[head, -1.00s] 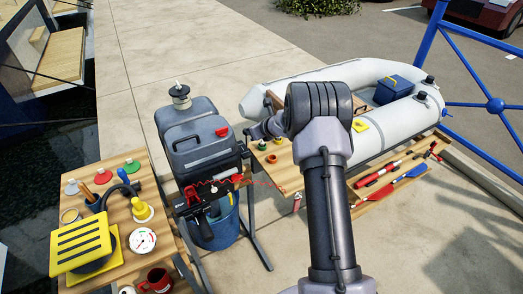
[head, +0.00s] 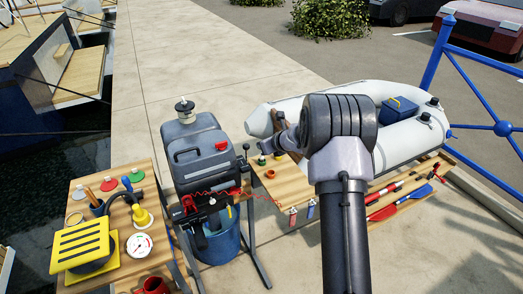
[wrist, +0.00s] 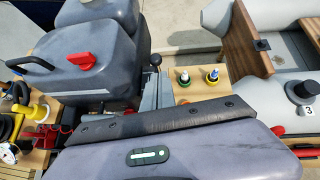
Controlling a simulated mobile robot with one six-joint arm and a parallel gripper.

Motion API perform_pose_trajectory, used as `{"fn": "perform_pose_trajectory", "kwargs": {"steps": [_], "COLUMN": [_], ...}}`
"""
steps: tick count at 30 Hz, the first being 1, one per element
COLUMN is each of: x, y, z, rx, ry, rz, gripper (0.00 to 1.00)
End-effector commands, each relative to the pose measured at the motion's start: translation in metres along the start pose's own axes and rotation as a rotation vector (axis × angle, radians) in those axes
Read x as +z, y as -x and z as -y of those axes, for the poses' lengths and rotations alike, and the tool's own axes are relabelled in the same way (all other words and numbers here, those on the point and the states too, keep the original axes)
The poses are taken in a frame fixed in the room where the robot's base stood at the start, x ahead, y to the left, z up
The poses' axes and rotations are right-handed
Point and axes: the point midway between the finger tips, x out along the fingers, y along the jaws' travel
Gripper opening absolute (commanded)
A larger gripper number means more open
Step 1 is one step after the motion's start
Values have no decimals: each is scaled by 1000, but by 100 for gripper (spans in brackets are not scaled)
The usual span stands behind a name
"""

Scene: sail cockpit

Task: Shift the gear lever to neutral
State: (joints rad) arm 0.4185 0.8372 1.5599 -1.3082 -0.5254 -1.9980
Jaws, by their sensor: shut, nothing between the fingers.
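The knob also shows in the wrist view (wrist: 155,59), just beyond my gripper (wrist: 160,119). My gripper's grey housing and dark front edge fill the bottom of that view. The lever's foot is hidden.
A wooden table (head: 140,182) with a gauge, yellow box and red mug stands left of the motor. A wooden shelf (head: 282,185) with small bottles lies to its right, before the white inflatable boat (head: 405,150). A red coiled cord hangs at the motor's front.

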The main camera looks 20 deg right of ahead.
Motion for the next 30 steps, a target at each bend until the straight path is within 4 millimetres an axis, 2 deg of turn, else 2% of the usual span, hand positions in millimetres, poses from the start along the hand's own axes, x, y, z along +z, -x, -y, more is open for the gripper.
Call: {"fn": "perform_pose_trajectory", "kwargs": {"steps": [1, 3, 9, 26, 29, 30], "x": [6, 11, 18, 19, 42, 60], "y": [13, 27, 52, 58, 76, 94], "z": [0, 0, 1, 1, 1, -1], "rx": [1, 2, 2, 0, -64, -116], "ry": [1, 3, 0, -6, -162, -315], "rz": [0, 0, -1, 0, 31, 62], "gripper": [0, 0, 0, 0, 0, 0]}}
